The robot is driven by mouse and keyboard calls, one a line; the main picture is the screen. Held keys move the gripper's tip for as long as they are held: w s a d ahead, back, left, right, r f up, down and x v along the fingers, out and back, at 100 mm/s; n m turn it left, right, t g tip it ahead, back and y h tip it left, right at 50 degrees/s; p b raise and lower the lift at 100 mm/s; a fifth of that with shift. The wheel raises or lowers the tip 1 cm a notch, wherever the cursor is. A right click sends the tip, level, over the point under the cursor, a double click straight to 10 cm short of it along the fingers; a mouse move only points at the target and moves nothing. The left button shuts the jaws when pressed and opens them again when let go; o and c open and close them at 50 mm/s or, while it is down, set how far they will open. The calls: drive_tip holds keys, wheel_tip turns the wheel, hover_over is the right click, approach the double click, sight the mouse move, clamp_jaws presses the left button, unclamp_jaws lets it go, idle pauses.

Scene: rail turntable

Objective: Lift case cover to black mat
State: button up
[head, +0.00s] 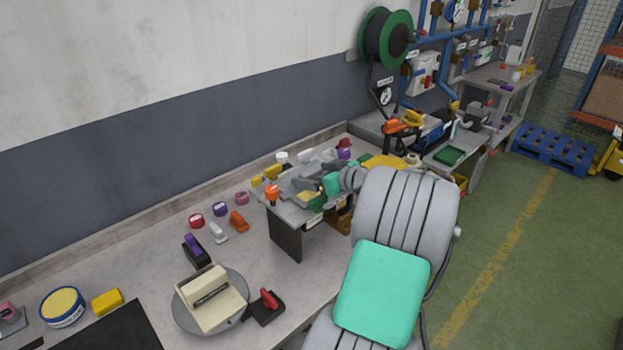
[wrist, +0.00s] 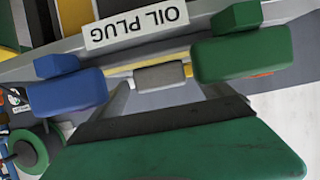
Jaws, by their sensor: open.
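The case cover (head: 207,303) looks like a cream block with a dark slot or bar on top. It sits on a round grey turntable (head: 181,316) on the bench. The black mat (head: 112,331) lies to its left, cut off by the bottom edge. In the wrist view, my gripper (wrist: 155,73) is open, with a blue tip at left and a green tip at right. A small grey block (wrist: 160,76) shows between the tips; I cannot tell whether it touches them. In the head view my arm reaches over the raised shelf, right of the cover; the fingers cannot be made out.
A red-handled black piece (head: 268,307) stands close right of the turntable. A purple-topped black piece (head: 195,252) stands behind it. A yellow block (head: 107,301) and round tin (head: 62,308) are near the mat. The cluttered raised shelf (head: 286,238) bears an OIL PLUG label (wrist: 136,25).

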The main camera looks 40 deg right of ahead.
drive_tip(key=shift+c, duration=0.5)
clamp_jaws()
drive_tip(key=shift+r, duration=0.1)
